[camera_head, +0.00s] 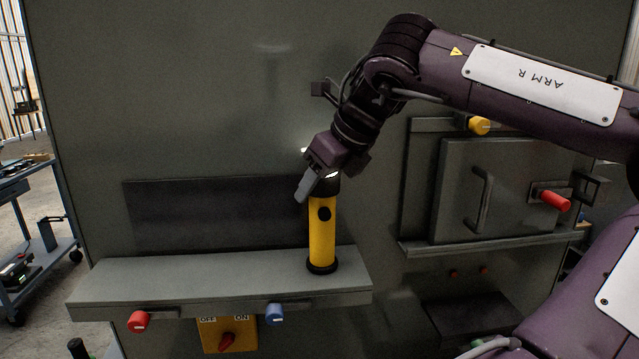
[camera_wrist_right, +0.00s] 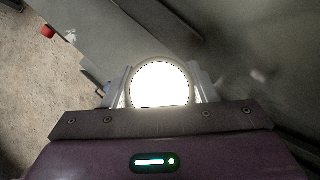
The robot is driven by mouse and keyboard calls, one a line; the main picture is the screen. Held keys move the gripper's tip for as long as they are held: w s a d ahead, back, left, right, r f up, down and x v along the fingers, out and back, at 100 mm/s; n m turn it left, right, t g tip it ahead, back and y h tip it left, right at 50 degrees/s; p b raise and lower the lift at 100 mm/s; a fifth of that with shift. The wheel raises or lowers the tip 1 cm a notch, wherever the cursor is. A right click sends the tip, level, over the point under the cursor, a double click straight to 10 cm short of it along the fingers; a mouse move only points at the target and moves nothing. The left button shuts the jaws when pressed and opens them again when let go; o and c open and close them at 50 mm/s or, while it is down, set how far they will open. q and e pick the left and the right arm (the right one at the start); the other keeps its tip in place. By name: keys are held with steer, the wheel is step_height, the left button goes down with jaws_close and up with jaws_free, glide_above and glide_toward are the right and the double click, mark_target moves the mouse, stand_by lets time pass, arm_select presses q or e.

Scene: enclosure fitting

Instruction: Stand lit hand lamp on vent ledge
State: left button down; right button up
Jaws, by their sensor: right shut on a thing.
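The hand lamp (camera_head: 321,235) is a yellow cylinder with a black base, a black button and a dark head. It is upright on the vent ledge (camera_head: 190,277), near the ledge's right end; its base appears to touch the top. My right gripper (camera_head: 310,186) is shut on the lamp's head from above. In the right wrist view the lamp's lens (camera_wrist_right: 160,84) glows bright white between the two fingers, so the lamp is lit. The fingers hide part of the head. My left gripper is not in view.
A dark vent panel (camera_head: 215,213) is behind the ledge. Red (camera_head: 138,321) and blue (camera_head: 275,313) knobs and a yellow switch box (camera_head: 226,334) are at the ledge's front. A handled hatch (camera_head: 500,190) is to the right. The ledge's left part is clear.

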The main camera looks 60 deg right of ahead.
steer(key=o, duration=1.3)
steer(key=shift+c, duration=0.2)
steer(key=o, duration=0.3)
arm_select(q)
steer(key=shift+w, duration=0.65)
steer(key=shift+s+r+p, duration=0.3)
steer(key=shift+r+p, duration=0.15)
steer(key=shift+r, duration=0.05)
arm_select(e)
steer(key=v, duration=1.2)
steer(key=shift+a, duration=0.1)
